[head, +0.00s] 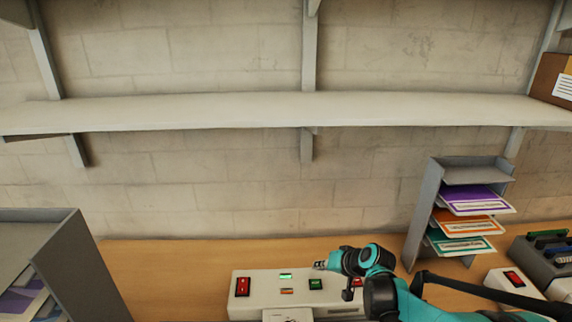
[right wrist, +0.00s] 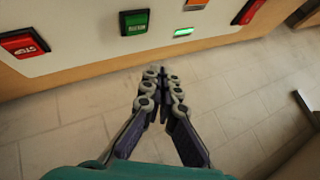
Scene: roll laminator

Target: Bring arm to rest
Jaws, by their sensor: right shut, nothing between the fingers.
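My right gripper (head: 321,265) reaches in from the right in the head view, above the top edge of the white laminator (head: 258,311). In the right wrist view my right gripper (right wrist: 160,74) is shut and empty, its fingertips together. It appears apart from the laminator's panel (right wrist: 75,50), which shows beyond the tips. The panel carries a green button (head: 315,284), a red button (head: 243,286), a lit green lamp (head: 285,276) and an orange indicator (head: 287,291). My arm partly covers the panel's right side. My left gripper is not in view.
A grey tray rack (head: 425,212) with coloured folders stands right of my arm. Another grey rack (head: 85,270) is at the left front. A long shelf (head: 270,112) spans the wall above. The wooden table (head: 170,262) is clear between the left rack and the laminator.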

